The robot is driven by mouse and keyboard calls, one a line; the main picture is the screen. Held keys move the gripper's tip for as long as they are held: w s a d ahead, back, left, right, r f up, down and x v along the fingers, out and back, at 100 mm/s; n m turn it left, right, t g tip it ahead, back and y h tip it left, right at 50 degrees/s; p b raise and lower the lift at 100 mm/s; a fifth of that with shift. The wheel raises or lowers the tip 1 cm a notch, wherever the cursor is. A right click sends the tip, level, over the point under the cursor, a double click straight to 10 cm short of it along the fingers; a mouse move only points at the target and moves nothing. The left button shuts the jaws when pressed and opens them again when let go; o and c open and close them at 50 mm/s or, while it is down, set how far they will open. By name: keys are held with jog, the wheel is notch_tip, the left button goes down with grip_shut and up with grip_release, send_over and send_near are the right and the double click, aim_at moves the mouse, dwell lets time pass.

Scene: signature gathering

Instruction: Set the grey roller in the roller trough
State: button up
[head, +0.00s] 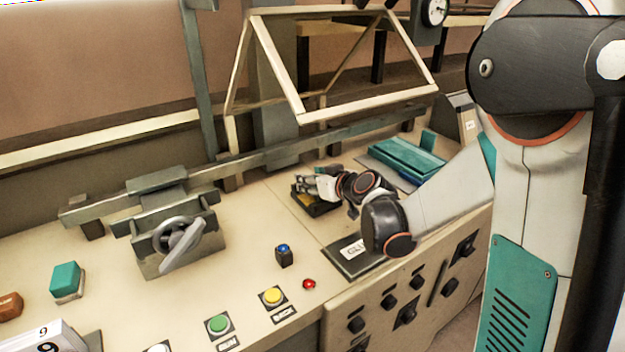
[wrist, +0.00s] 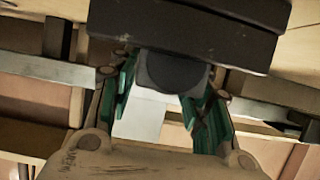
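My gripper (head: 308,184) is low over a small dark tray (head: 312,207), which I take for the roller trough, on the bench in the head view. In the wrist view my gripper's green-padded fingers (wrist: 162,88) stand on both sides of a dark grey rounded piece, which looks like the grey roller (wrist: 172,73). The pads appear to touch its sides. The trough (wrist: 190,30) shows as a dark block right against the roller and hides part of it. I cannot tell whether the roller rests in it. The roller is not distinct in the head view.
A dark plate with a glue label (head: 352,254) lies right in front of the trough. A teal tray (head: 405,160) is behind and right. A grey vise-like device with a handle (head: 178,235) stands left. Buttons (head: 273,296) line the front; a wooden frame (head: 330,107) hangs above.

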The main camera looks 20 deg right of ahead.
dwell(0.3)
jog(key=shift+r, duration=0.2)
jog(key=p+v, duration=0.3)
jog(key=v, duration=0.9)
